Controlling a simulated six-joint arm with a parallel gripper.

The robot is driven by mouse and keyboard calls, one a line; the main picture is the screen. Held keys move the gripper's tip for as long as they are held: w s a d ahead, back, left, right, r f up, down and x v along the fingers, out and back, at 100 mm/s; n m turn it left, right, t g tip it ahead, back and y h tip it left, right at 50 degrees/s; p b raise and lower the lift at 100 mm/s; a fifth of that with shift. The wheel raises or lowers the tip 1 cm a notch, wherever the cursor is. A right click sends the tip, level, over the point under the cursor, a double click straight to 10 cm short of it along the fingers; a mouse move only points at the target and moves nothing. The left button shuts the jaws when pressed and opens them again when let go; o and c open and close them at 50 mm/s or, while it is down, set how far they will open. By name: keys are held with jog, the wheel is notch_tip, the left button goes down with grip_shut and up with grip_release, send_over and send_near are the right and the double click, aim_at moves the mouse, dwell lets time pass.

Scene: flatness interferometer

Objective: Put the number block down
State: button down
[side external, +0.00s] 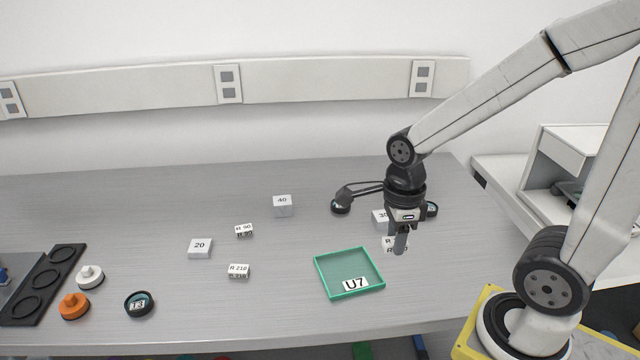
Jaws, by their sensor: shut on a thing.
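My gripper (399,246) points down over the right part of the table, beyond and to the right of the green tray (349,293) marked U7. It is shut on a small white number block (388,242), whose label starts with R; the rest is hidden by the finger. I cannot tell whether the block touches the table. Two similar blocks lie left of the tray: R 90 (244,231) and R 210 (238,271).
White blocks marked 20 (200,248) and 40 (282,206) stand left; another white block (380,219) is partly behind my gripper. Dark round pieces (340,207) (432,209) flank it. A black round piece (140,304), an orange knob (74,306) and a white knob (90,277) sit far left.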

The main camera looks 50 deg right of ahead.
send_near(336, 262)
jog(key=s+r, duration=0.2)
jog(key=s, duration=0.3)
jog(key=w+f, duration=0.1)
jog(key=f, duration=0.1)
jog(key=w+f, duration=0.2)
jog(key=shift+w+a, duration=0.15)
jog(key=shift+w+f, duration=0.55)
jog(key=shift+f, duration=0.1)
jog(key=shift+w+f, duration=0.1)
jog(key=shift+f, duration=0.1)
jog(key=shift+w+f, duration=0.15)
jog(key=shift+f, duration=1.5)
jog(key=shift+f, duration=0.1)
